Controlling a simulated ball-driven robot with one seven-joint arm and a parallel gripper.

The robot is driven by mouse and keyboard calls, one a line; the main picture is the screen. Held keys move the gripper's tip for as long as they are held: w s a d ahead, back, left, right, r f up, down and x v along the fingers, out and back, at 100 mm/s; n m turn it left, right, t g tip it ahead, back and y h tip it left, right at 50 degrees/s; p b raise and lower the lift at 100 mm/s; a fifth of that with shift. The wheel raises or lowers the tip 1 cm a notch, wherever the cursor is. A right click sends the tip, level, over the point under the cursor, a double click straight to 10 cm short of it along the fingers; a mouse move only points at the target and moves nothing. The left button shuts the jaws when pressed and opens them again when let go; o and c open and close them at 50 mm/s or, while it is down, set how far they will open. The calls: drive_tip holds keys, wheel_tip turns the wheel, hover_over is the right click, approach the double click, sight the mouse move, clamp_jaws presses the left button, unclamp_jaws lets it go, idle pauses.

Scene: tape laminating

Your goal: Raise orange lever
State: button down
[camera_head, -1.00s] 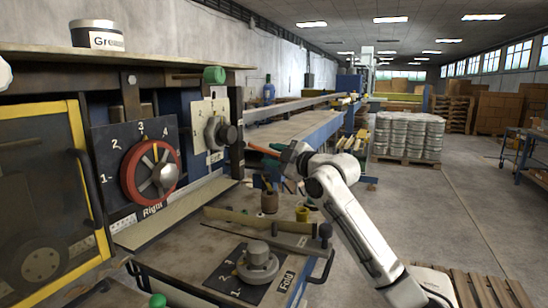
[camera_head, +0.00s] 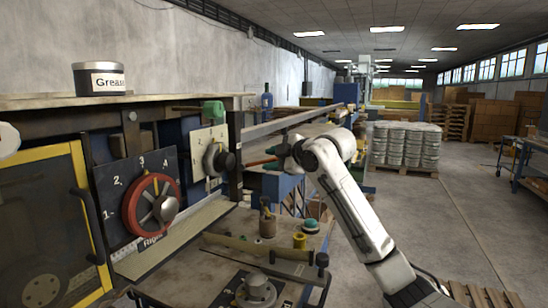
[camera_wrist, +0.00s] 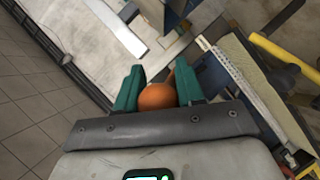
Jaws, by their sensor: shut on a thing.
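The orange lever (camera_head: 259,162) sticks out from the machine's side beyond the white dial plate, and its shaft slopes slightly up to the right in the head view. Its round orange knob (camera_wrist: 157,97) sits between the two green fingers in the wrist view. My gripper (camera_head: 280,155) is shut on this knob at the lever's outer end; it also shows in the wrist view (camera_wrist: 157,88). The knob's far side and the lever's pivot are hidden.
A red-rimmed dial (camera_head: 151,203) and a grey knob on a white plate (camera_head: 209,138) are on the machine front at left. Open floor (camera_head: 445,230) lies to the right.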

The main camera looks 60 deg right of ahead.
drive_tip(key=r+g+p, duration=0.1)
drive_tip(key=w+r+g+p, duration=0.1)
drive_tip(key=shift+w+a+r+n+p, duration=0.1)
drive_tip(key=shift+a+r+n+p, duration=0.1)
drive_tip(key=shift+n+p, duration=0.15)
drive_tip(key=shift+w+a+r, duration=0.1)
drive_tip(key=shift+w+r, duration=0.1)
drive_tip(key=shift+r, duration=0.1)
drive_tip(key=shift+w, duration=0.1)
idle(1.0)
drive_tip(key=c, duration=0.8)
unclamp_jaws()
drive_tip(key=shift+w+a+f, duration=0.1)
drive_tip(key=shift+a, duration=0.05)
drive_tip(key=shift+f, duration=0.1)
drive_tip(key=shift+s+a+r+p, duration=0.15)
drive_tip(key=shift+s+r+p, duration=0.3)
drive_tip(key=shift+r+p, duration=0.15)
drive_tip(key=shift+s+a+r+p, duration=0.6)
drive_tip(key=shift+s+r+p, duration=0.4)
drive_tip(key=shift+r, duration=0.35)
drive_tip(key=shift+s+a+r+p, duration=0.55)
drive_tip(key=shift+s+r+p, duration=0.2)
drive_tip(key=shift+s+r, duration=0.55)
drive_tip(key=shift+s+a+r+p, duration=0.6)
drive_tip(key=shift+s+r+p, duration=0.35)
drive_tip(key=shift+r, duration=0.5)
